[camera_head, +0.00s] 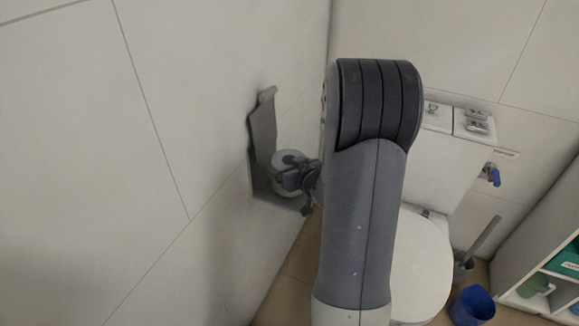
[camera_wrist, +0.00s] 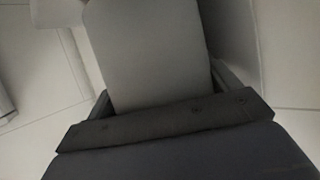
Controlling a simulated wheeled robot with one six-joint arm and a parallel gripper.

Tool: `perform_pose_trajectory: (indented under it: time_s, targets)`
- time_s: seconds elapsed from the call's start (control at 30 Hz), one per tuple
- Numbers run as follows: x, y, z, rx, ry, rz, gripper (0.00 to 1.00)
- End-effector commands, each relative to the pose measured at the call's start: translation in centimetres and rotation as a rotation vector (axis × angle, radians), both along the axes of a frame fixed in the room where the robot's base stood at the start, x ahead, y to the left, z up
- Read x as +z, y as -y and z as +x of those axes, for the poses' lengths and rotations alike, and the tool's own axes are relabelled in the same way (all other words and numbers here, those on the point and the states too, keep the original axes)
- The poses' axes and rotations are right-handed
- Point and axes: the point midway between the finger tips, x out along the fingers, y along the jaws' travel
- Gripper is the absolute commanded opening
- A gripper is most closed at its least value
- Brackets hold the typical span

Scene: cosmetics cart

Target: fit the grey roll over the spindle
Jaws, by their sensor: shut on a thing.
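The grey roll (camera_head: 281,187) is at the wall holder (camera_head: 263,130), in front of its grey back plate. My gripper (camera_head: 296,178) is shut on the roll from the right side. In the wrist view the roll (camera_wrist: 150,55) fills the space between the fingers of my gripper (camera_wrist: 163,90). The spindle is not visible, hidden by the roll, holder and gripper. I cannot tell whether the roll is around the spindle or only beside it.
The tiled wall is close on the left of the holder. A white toilet (camera_head: 423,262) stands behind my arm to the right. A blue bin (camera_head: 472,306), a toilet brush (camera_head: 484,236) and a white shelf (camera_head: 536,240) stand at the right.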

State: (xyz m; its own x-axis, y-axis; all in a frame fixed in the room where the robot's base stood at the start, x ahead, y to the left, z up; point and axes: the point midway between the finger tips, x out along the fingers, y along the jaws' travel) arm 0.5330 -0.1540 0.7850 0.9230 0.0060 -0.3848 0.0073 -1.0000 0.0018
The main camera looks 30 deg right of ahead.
Motion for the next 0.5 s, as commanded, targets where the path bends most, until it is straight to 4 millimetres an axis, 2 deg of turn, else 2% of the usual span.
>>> perform_pose_trajectory:
  time_s: [0.5]
  targets:
    - [-1.12,0.0,0.01,0.0,0.001,0.0,0.6]
